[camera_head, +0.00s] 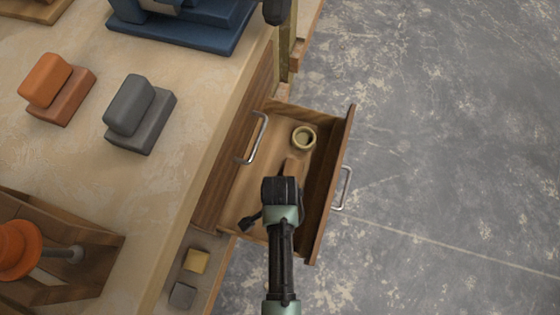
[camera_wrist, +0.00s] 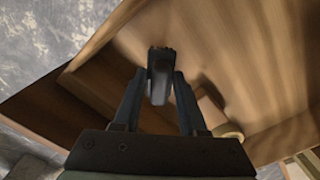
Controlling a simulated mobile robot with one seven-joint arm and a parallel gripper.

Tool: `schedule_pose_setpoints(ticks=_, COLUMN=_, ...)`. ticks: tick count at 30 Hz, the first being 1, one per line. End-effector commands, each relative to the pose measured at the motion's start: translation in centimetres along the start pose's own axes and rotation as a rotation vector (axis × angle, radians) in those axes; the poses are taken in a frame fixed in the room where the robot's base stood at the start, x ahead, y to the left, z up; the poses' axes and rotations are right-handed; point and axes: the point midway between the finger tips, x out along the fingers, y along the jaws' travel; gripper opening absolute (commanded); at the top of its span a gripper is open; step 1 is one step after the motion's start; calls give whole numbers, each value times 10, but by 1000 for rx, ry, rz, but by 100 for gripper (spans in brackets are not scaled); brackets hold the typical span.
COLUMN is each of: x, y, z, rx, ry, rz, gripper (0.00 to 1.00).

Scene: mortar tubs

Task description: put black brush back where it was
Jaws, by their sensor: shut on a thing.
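My gripper (camera_head: 270,208) is over the near part of the open wooden drawer (camera_head: 328,203). It is shut on the black brush (camera_wrist: 160,75), which shows between the two fingers in the wrist view. In the head view a dark end of the brush (camera_head: 249,222) sticks out to the left of the gripper. The rest of the brush is hidden behind the gripper and wrist. I cannot tell whether the brush touches the drawer floor.
A small round tan tub (camera_head: 303,138) and a brown block-like thing (camera_head: 290,166) are in the drawer beyond my gripper. A closed drawer's handle (camera_head: 258,140) juts out at left. Orange (camera_head: 57,88) and grey blocks (camera_head: 140,113) lie on the worktop. Open floor lies at right.

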Motion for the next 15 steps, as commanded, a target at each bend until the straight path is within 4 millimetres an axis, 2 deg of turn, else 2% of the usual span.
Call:
schedule_pose_setpoints(ticks=3, x=21, y=0, z=0, rx=-1, ry=-1, rz=1, gripper=0)
schedule_pose_setpoints(ticks=6, x=33, y=0, z=0, rx=-1, ry=0, rz=1, gripper=0)
schedule_pose_setpoints(ticks=15, x=32, y=0, z=0, rx=-1, ry=0, rz=0, gripper=0)
